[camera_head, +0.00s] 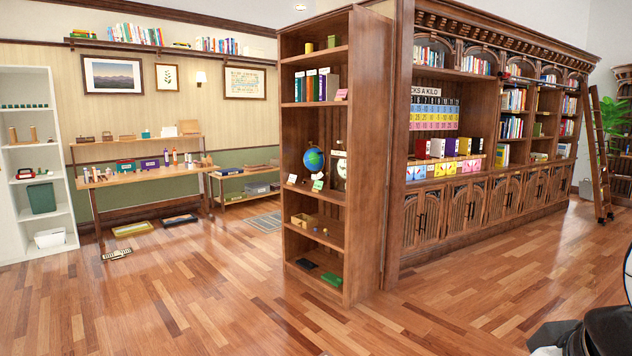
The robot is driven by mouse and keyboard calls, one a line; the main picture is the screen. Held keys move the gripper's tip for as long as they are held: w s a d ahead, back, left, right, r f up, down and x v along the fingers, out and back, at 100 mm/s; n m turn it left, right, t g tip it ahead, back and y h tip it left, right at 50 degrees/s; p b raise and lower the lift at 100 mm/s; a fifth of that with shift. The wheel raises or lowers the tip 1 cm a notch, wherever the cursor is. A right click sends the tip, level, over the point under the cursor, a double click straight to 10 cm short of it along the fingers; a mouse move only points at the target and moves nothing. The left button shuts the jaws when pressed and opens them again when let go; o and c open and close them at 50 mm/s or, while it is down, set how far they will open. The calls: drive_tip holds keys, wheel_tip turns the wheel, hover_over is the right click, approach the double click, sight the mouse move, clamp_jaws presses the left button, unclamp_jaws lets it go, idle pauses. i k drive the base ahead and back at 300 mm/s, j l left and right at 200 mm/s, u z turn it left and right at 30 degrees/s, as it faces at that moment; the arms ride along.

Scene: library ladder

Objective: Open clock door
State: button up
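A small clock-like object (341,168) with a pale face stands on the middle shelf of the tall wooden bookcase (367,150), right of a blue globe (313,158). The bookcase's right side panel seems to hide part of it. It is too small to tell whether it has a door or whether that door is open or shut. My gripper is not in view. Black and white parts at the lower right corner look like my own arm, well apart from the bookcase.
Small cards stand before the globe. A long wall of bookshelves (450,205) with cabinet doors and a ladder (601,150) stands right. A wooden table (140,177) and a white shelf (35,160) are left. The wooden floor (190,290) in front is clear.

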sight(340, 176)
drive_tip(key=i, duration=3.95)
drive_tip(key=i+u, duration=0.1)
drive_tip(key=i, duration=0.6)
drive_tip(key=i+l+u, duration=0.1)
drive_tip(key=i, duration=0.6)
